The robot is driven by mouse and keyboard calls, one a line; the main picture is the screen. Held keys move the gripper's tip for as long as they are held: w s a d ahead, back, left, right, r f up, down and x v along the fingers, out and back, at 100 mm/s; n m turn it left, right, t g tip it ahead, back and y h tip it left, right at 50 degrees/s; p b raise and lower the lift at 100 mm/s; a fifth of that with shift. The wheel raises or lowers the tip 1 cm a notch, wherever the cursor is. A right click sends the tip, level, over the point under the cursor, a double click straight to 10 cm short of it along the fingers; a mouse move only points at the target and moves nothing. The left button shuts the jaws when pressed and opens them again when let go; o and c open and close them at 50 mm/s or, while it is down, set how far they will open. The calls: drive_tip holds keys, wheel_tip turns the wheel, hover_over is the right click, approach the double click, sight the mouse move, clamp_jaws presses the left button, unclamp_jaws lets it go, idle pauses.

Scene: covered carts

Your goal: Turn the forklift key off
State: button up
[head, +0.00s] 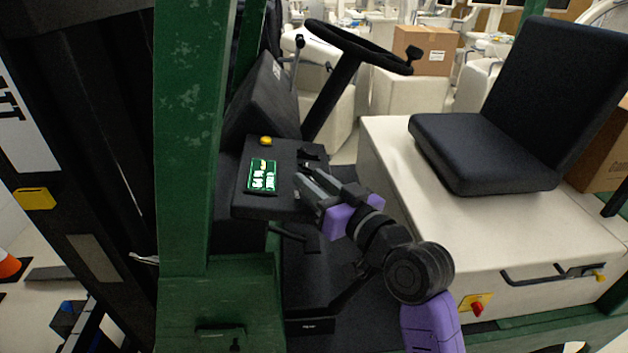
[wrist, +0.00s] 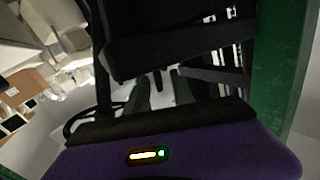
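The forklift's black console (head: 285,152) carries a small lit green-and-white display (head: 262,176) and a yellow button (head: 266,141). My gripper (head: 301,184) is at the right side of this console, reaching in from the lower right. Its grey fingers look apart; in the wrist view the two fingertips (wrist: 163,88) show with a gap between them. A small dark shape stands in that gap, but I cannot tell whether it is the key. The key is not clearly visible in the head view, and its position cannot be read.
A black steering wheel (head: 360,46) on a slanted column rises behind the console. A green post (head: 191,130) stands to the left. A black seat (head: 476,152) sits on the white body (head: 400,180) at right. A red knob (head: 477,309) is on its side.

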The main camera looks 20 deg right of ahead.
clamp_jaws()
drive_tip(key=shift+d+f+n+y+b, duration=0.15)
drive_tip(key=shift+n+y+b, duration=0.15)
drive_tip(key=shift+y+b, duration=0.3)
drive_tip(key=n+y+b, duration=0.1)
drive_tip(key=b, duration=0.1)
drive_tip(key=n+y+b, duration=0.1)
drive_tip(key=y+b, duration=0.1)
drive_tip(key=b, duration=0.1)
drive_tip(key=shift+f+n+g, duration=0.2)
drive_tip(key=shift+n+g, duration=0.1)
drive_tip(key=shift+g, duration=0.1)
drive_tip(key=n+g+y+b, duration=0.4)
drive_tip(key=n+y+b, duration=0.1)
drive_tip(key=y+b, duration=0.1)
drive_tip(key=shift+b, duration=0.8)
drive_tip(key=n+g+y+b, duration=0.1)
drive_tip(key=n+g+b, duration=0.1)
drive_tip(key=n+g+y+b, duration=0.1)
drive_tip(key=g, duration=0.1)
drive_tip(key=n+g+y+b, duration=0.2)
drive_tip(key=shift+r+n+g+b, duration=0.3)
drive_tip(key=shift+a+g, duration=0.2)
drive_tip(key=shift+g, duration=0.1)
unclamp_jaws()
